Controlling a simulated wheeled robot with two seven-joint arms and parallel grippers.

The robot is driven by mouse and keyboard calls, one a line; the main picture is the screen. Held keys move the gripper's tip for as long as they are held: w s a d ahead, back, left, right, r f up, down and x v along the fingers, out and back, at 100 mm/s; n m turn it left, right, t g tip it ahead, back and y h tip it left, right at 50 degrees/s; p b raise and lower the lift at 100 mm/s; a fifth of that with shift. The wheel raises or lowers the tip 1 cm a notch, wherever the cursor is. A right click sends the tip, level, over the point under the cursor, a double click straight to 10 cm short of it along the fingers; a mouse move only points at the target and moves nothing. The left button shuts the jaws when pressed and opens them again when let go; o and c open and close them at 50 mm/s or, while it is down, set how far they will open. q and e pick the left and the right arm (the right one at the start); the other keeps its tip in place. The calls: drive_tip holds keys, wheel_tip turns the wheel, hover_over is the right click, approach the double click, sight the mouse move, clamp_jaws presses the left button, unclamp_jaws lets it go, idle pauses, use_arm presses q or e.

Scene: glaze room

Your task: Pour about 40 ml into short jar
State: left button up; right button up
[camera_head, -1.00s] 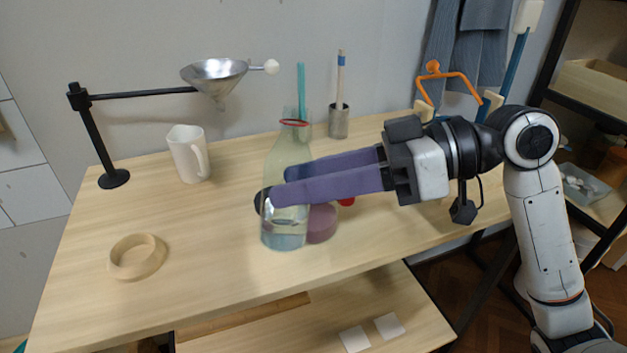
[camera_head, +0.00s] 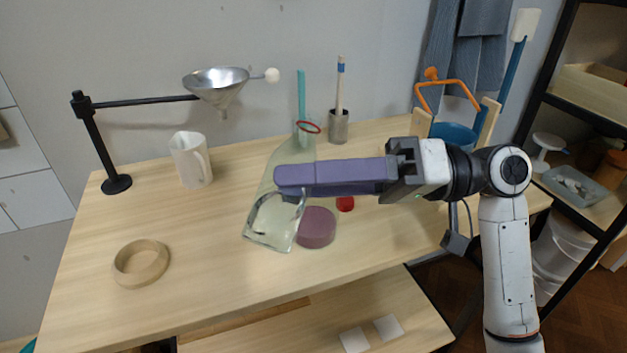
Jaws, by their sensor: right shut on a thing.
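My right gripper (camera_head: 285,184) is shut on a clear, pale green glass bottle (camera_head: 268,187) with a red ring at its neck. The bottle is tilted, its neck to the upper right and its base to the lower left, above the table. Clear liquid in it is hard to make out now. A low, round mauve piece (camera_head: 317,229) stands on the table just right of the bottle's base. I cannot tell whether it is the short jar; no other short jar shows clearly. My left gripper is out of view.
A metal funnel (camera_head: 216,84) hangs from a black stand (camera_head: 90,140). A white pitcher (camera_head: 190,160), a wooden ring (camera_head: 141,263), a metal cup (camera_head: 339,128) with sticks and a red cap (camera_head: 345,203) are on the table (camera_head: 205,255).

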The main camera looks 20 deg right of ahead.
sight(301, 207)
drive_tip(key=shift+s+a+f+m+y+p, duration=0.1)
drive_tip(key=shift+s+a+m+y+p, duration=0.1)
drive_tip(key=shift+m, duration=0.35)
drive_tip(key=shift+s+a+f+m+y+p, duration=0.1)
drive_tip(key=shift+m+y, duration=0.1)
drive_tip(key=shift+m, duration=0.35)
drive_tip(key=shift+s+f+m+y, duration=0.1)
drive_tip(key=shift+m+y, duration=0.2)
drive_tip(key=shift+m, duration=0.3)
drive_tip(key=shift+s+a+f+m+t+y, duration=0.15)
drive_tip(key=shift+f+m+t, duration=0.1)
drive_tip(key=shift+f+m, duration=0.2)
drive_tip(key=shift+a+f+m+t+y, duration=0.15)
drive_tip(key=shift+f+m+t, duration=0.15)
drive_tip(key=shift+f, duration=0.2)
drive_tip(key=shift+f+m, duration=0.1)
drive_tip(key=shift+m, duration=0.35)
drive_tip(key=shift+d+t, duration=0.1)
drive_tip(key=shift+t, duration=0.15)
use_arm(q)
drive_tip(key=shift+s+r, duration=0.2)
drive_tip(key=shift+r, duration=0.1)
use_arm(e)
drive_tip(key=shift+m, duration=0.4)
drive_tip(key=shift+m, duration=0.3)
